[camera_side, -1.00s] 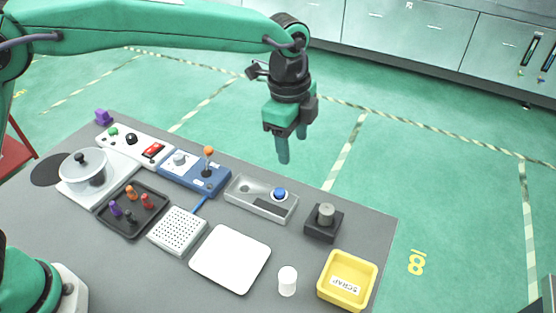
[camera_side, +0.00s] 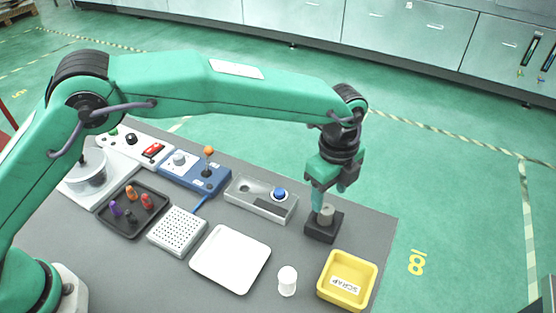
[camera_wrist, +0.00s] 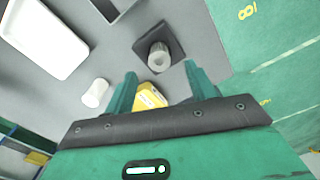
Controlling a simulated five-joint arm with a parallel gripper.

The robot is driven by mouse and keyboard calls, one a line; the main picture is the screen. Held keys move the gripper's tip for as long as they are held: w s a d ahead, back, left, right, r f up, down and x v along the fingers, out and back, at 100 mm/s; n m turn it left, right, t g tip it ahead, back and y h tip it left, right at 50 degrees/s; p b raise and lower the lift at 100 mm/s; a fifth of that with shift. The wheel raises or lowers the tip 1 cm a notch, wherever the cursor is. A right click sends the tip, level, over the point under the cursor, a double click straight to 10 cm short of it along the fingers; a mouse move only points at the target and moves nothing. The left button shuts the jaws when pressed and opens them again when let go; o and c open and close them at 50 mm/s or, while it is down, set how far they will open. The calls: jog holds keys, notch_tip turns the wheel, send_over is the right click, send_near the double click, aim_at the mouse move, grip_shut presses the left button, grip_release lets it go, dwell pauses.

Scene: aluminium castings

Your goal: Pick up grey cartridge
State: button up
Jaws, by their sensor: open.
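The grey cartridge (camera_side: 326,213) is a short grey cylinder standing upright in a square black holder (camera_side: 321,232) at the right part of the table. In the wrist view the cartridge (camera_wrist: 159,57) shows beyond the fingertips, roughly between them in the picture. My gripper (camera_side: 331,200) is open and empty, its fingers pointing down close to the cartridge in the side view. In the wrist view my gripper (camera_wrist: 160,75) has its two green fingers well apart. Whether a finger touches the cartridge cannot be told.
A yellow scrap bin (camera_side: 347,281) and a white cylinder (camera_side: 287,281) stand in front of the holder. A white tray (camera_side: 230,259) and a grey box with a blue button (camera_side: 261,198) lie to the left. The table's right edge is near.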

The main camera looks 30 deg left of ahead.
aim_at(327, 209)
jog(key=shift+f, duration=0.35)
jog(key=shift+f, duration=0.1)
jog(key=shift+s+f, duration=0.1)
jog(key=shift+f, duration=2.4)
jog(key=shift+c, duration=0.3)
jog(key=c, duration=1)
